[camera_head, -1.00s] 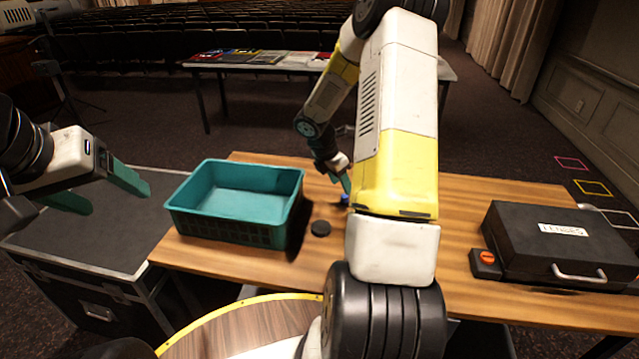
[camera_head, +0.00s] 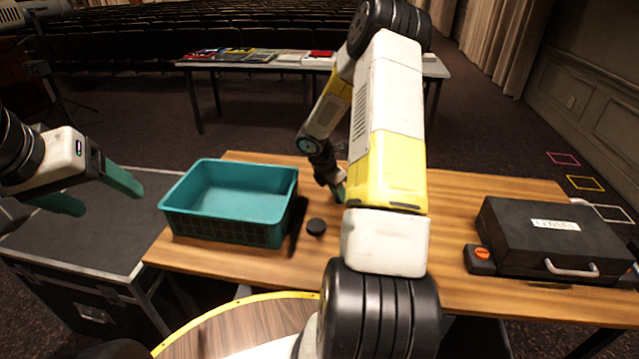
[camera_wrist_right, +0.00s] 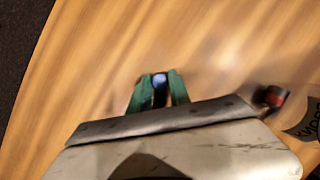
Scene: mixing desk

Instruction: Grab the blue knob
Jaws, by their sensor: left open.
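The blue knob (camera_wrist_right: 160,80) shows in the right wrist view between the green fingertips of my right gripper (camera_wrist_right: 161,76). The fingers touch it on both sides, and it looks sharp while the table is blurred. In the head view my right gripper (camera_head: 338,190) is low over the wooden table, partly behind my own arm, and the knob is hidden there. My left gripper (camera_head: 105,198) is open and empty over the dark case at the left.
A teal crate (camera_head: 230,235) stands on the wooden table (camera_head: 460,200), with a black knob (camera_head: 316,227) to its right. A black case (camera_head: 520,225) and a small box with an orange button (camera_head: 481,258) sit at the right. A red-and-black piece (camera_wrist_right: 272,96) shows in the wrist view.

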